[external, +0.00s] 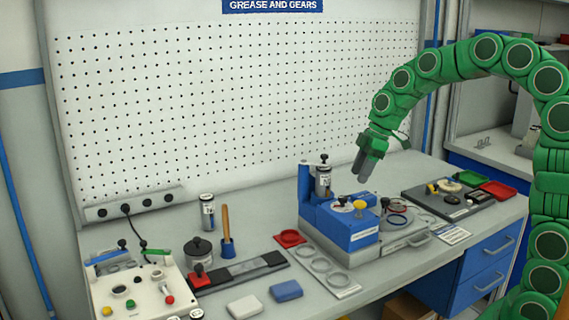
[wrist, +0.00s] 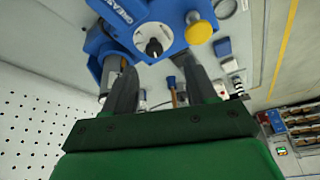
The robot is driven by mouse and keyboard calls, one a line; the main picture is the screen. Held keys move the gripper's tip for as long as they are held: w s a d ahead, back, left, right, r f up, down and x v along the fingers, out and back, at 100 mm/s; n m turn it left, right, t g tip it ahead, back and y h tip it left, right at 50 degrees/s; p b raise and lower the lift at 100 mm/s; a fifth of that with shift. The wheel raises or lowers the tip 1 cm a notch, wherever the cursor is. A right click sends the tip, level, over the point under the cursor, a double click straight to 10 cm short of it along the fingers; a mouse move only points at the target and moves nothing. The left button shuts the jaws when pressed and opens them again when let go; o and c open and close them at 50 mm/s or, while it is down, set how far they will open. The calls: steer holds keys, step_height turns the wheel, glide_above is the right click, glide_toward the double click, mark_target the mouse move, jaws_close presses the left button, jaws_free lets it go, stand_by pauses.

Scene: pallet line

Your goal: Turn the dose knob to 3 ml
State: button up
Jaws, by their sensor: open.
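The blue grease dispenser (external: 347,236) stands on the bench, right of centre in the external view. On its top is a small black knob on a pale round dial (external: 342,202), beside a yellow button (external: 359,204). In the wrist view the dial's black knob (wrist: 154,47) shows near the top centre, with the yellow button (wrist: 198,29) to its right. The dial markings are too small to read. My gripper (external: 362,172) is open and empty, above the dispenser and apart from the knob. Its two fingers (wrist: 162,88) also show in the wrist view.
A clear canister (external: 323,180) stands upright at the dispenser's back left. A black tray of parts (external: 452,198) and red trays (external: 497,190) lie to the right. A control box (external: 135,290) and a wooden-handled brush (external: 226,230) are at left. A pegboard (external: 230,110) stands behind.

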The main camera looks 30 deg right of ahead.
mark_target(344, 197)
steer(key=shift+w+x, duration=0.2)
steer(key=shift+x, duration=1.2)
steer(key=shift+w+x, duration=0.2)
steer(key=shift+x, duration=1.15)
steer(key=shift+w+x, duration=0.25)
steer(key=shift+x, duration=1.15)
steer(key=shift+a+r, duration=0.15)
steer(key=c, duration=1.1)
